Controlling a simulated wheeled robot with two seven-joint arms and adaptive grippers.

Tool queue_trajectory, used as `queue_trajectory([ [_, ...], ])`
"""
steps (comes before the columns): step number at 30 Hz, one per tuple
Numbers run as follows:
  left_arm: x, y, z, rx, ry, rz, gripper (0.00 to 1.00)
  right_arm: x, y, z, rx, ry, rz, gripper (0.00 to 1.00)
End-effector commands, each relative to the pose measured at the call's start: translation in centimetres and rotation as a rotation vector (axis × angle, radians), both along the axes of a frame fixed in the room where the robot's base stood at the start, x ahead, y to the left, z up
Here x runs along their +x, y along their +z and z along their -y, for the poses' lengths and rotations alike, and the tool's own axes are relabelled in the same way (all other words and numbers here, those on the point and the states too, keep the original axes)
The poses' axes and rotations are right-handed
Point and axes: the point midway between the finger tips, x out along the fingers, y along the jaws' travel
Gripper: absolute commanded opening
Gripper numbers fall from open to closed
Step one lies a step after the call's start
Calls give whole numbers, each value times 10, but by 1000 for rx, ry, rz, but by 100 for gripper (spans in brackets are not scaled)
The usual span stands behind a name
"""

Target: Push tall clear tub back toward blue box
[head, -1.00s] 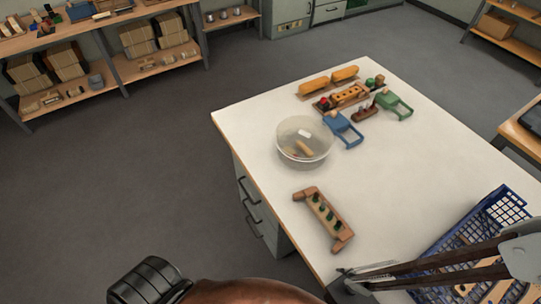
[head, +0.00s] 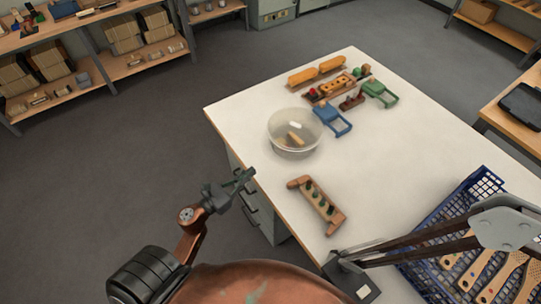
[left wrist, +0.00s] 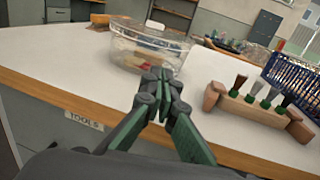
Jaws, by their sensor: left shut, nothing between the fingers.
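The clear tub (head: 275,137) stands near the left edge of the white table, with a tan piece inside. It also shows in the left wrist view (left wrist: 120,50), just beyond my fingertips. My left gripper (head: 247,176) is shut and empty, at the table's left edge, to the left of and nearer than the tub. In the left wrist view its closed tips (left wrist: 160,76) overlap the tub's lower front; I cannot tell if they touch it. A blue openwork crate (head: 484,183) stands at the table's right.
A wooden rack with dark-green pegs (head: 318,206) lies in front of the tub. A small blue frame (head: 334,122) sits close to the tub's right side. Wooden brush parts and a green frame (head: 380,93) are behind.

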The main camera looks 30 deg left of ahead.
Motion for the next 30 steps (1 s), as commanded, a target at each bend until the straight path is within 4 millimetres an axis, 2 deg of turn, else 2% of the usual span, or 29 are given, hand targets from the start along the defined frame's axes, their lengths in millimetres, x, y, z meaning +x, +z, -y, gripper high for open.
queue_trajectory([
  [5, 18, 4, 6, 21, -10, 9, 0, -8, 2, 0, 0, -2, -10, 38],
  [11, 58, 4, 15, 17, -10, 9, 0, -14, 6, 0, -1, -4, -17, 38],
  [15, 86, 4, 21, 17, -8, 8, 0, -12, 9, -1, 0, -5, -14, 38],
  [21, 118, 3, 28, 15, -7, 6, 0, -9, 11, -4, 4, -6, -10, 38],
  [24, 128, 3, 30, 15, -6, 6, 0, -8, 12, -5, 4, -6, -8, 38],
  [30, 136, 2, 32, 14, -6, 5, 0, -7, 12, -5, 4, -6, -6, 38],
])
